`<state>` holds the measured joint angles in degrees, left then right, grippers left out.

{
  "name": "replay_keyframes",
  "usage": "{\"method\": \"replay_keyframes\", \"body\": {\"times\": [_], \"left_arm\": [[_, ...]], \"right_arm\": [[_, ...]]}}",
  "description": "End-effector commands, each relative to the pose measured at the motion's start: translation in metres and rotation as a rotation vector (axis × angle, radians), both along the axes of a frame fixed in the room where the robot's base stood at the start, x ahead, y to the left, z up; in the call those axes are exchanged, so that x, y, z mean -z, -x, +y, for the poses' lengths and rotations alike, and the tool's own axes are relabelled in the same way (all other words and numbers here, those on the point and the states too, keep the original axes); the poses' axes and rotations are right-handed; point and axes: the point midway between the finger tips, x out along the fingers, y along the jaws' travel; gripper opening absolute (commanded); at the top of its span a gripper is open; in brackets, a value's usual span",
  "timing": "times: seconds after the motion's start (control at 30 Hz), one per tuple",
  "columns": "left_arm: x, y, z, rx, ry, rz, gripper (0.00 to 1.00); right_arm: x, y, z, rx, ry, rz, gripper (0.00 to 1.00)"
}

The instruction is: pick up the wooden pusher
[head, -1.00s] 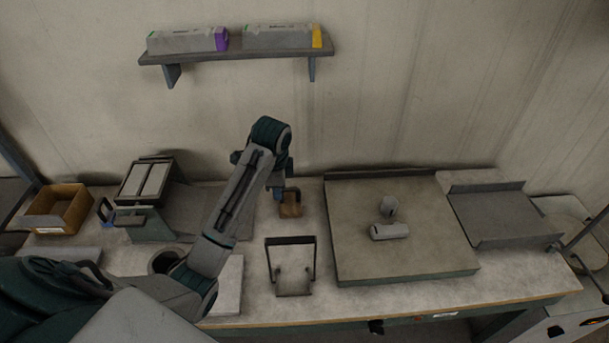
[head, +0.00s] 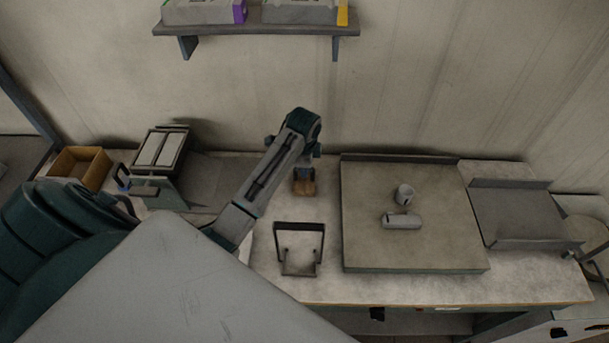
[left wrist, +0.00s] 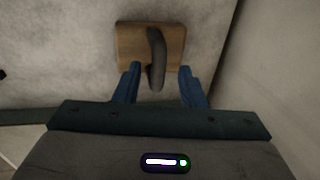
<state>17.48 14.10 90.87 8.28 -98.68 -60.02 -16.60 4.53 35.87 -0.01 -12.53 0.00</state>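The wooden pusher is a small brown wooden block (left wrist: 129,46) with a dark curved handle (left wrist: 157,60). In the head view the pusher (head: 304,187) lies on the bench, left of the large raised board. In the left wrist view, my left gripper (left wrist: 158,80) is open, with one blue finger on each side of the handle's near end. A gap shows between the handle and each finger. In the head view my left arm reaches over the bench and its gripper is largely hidden just above the pusher. My right gripper is not in view.
A dark-framed stand (head: 299,250) is in front of the pusher. A large raised board (head: 365,240) with two small grey cylinders is to the right, with a grey tray (head: 515,215) beyond it. A wooden box (head: 82,167) stands at far left. The wall is close behind.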

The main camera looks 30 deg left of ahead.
Motion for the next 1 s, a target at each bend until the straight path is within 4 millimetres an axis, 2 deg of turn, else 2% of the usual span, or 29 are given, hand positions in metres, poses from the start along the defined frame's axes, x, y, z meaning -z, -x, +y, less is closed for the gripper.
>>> {"method": "replay_keyframes", "body": {"times": [0.03,0.2,0.47,0.6,0.67,1.0], "left_arm": [[0.003,0.001,-0.002,0.0,0.002,0.005,0.37],[0.022,-0.003,0.001,-0.001,0.0,0.001,0.37],[0.026,-0.004,0.001,0.0,-0.001,-0.001,0.37],[0.026,-0.004,0.001,0.0,-0.001,-0.001,0.1],[0.026,-0.004,0.001,0.0,-0.001,-0.001,0.0],[0.024,-0.005,0.002,0.0,-0.001,-0.002,0.0]], "right_arm": [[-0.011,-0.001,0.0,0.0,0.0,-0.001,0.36],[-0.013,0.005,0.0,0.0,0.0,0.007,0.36],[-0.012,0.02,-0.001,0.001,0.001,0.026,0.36],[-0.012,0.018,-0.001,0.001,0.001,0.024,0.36],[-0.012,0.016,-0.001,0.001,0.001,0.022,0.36],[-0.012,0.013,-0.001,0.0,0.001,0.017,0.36]]}}
